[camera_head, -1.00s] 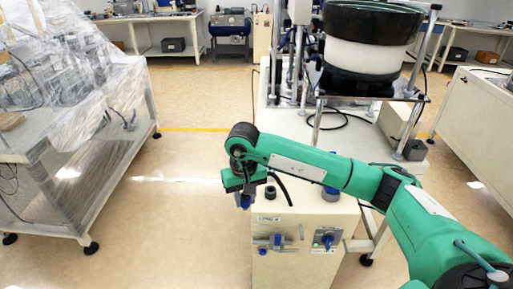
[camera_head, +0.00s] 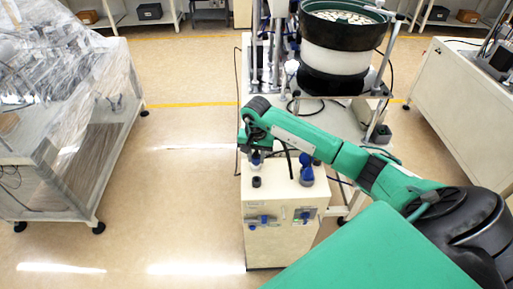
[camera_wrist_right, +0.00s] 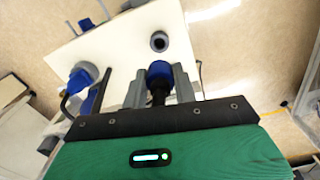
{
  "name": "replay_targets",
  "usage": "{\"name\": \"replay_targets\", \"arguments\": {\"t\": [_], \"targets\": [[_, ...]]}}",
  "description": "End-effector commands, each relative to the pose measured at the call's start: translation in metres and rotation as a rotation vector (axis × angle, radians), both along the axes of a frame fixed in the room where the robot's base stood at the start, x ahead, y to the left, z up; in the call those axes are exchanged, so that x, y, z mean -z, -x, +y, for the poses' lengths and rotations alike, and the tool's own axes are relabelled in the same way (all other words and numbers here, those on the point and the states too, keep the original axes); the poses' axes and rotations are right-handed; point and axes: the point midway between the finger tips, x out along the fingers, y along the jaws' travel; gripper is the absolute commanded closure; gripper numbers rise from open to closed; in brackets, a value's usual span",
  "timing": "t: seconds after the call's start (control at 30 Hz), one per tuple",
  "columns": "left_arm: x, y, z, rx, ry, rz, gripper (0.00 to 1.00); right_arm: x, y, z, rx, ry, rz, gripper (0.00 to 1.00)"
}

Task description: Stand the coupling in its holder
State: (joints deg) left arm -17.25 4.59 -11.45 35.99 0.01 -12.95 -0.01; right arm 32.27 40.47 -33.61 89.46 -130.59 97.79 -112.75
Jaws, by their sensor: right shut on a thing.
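The coupling (camera_wrist_right: 159,72) is a small piece with a blue top and a dark lower part. My right gripper (camera_wrist_right: 160,88) is shut on it, one grey finger on each side. In the head view the right gripper (camera_head: 255,160) is over the white cabinet top, partly hidden by its own wrist. A small dark round holder (camera_head: 256,182) with an open top stands on the cabinet, just in front of the gripper. In the wrist view the holder (camera_wrist_right: 159,41) is just beyond the coupling, apart from it. My left gripper is out of view.
A larger blue-and-grey fitting (camera_head: 307,172) stands on the cabinet top (camera_head: 277,194), right of the holder. Behind is a bowl feeder (camera_head: 338,45) on a white table. A plastic-wrapped bench (camera_head: 60,120) stands left, with clear floor between.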

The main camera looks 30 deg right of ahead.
Motion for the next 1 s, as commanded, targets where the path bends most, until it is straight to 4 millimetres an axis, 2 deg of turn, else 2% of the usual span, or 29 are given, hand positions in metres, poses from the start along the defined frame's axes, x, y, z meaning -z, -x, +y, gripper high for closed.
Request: {"name": "replay_targets", "arguments": {"t": [0.27,0.73,0.8,1.0], "targets": [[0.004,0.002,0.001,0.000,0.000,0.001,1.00,0.010,0.000,-0.002,0.007,0.000,0.000,0.99],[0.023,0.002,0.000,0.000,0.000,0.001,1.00,0.054,0.001,-0.001,0.006,-0.001,0.000,0.99],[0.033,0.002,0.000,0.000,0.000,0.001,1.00,0.062,0.000,-0.002,0.005,0.002,-0.001,0.99],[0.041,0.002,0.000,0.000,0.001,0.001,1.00,0.071,0.000,-0.002,0.006,0.001,-0.001,0.99]]}}
